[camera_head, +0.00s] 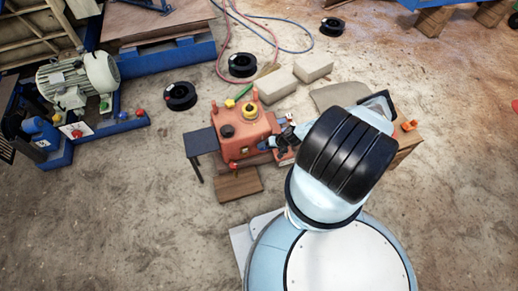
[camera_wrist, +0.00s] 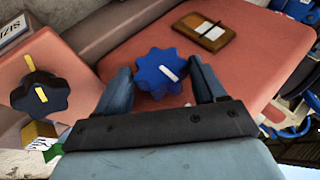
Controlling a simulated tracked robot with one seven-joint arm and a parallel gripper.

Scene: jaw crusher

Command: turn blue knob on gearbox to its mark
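The blue knob (camera_wrist: 158,72) is lobed, with a white pointer line slanting towards the lower right in the picture. It sits on a red-orange face of the gearbox (camera_wrist: 105,25). My gripper (camera_wrist: 159,66) has one finger on each side of the knob, with a narrow gap showing on both sides. I cannot make out the mark around the knob. In the head view the gearbox (camera_head: 245,146) stands mid-picture, and my gripper (camera_head: 284,140) is at its right side. The blue knob is not visible there.
A black knob (camera_wrist: 40,92) with a yellow line is left of the blue one. A brown plate (camera_wrist: 203,32) with a light switch is beyond it. Pale blocks (camera_head: 313,66) and black rings (camera_head: 242,65) lie on the floor behind.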

